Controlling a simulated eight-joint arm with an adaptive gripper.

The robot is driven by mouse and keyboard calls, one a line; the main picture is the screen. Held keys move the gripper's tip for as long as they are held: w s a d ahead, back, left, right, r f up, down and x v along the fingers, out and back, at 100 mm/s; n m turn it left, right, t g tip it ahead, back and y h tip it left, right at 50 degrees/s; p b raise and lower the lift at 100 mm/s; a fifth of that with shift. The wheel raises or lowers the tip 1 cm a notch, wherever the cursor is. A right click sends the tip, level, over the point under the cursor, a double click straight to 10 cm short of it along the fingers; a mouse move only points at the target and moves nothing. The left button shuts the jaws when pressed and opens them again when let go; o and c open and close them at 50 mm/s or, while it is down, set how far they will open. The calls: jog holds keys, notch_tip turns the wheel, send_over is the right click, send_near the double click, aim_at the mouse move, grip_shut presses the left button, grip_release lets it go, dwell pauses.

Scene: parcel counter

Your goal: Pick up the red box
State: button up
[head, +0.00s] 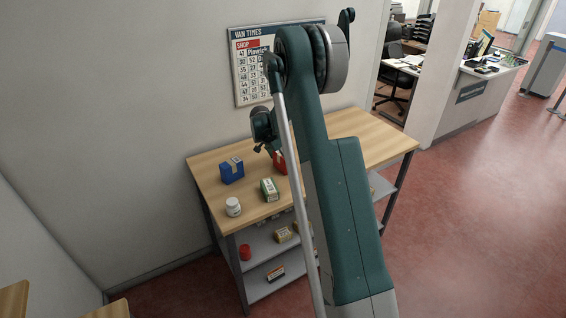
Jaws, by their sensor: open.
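The red box (278,164) is on the wooden counter, mostly hidden behind my arm; only a piece of its left side shows. My gripper (265,150) hangs above and slightly left of the red box, over the back part of the counter. It is open, and nothing shows between its fingers. From this view I cannot tell how far it is above the box.
On the counter (375,134) are a blue box (231,171) with a tan strip, a green and cream box (269,189) and a white jar (233,207). A wall board (251,68) hangs behind.

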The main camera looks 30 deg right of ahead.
jog(key=shift+c, duration=0.7)
jog(key=c, duration=0.9)
jog(key=shift+r, duration=0.1)
jog(key=shift+c, duration=0.2)
jog(key=shift+r, duration=4.9)
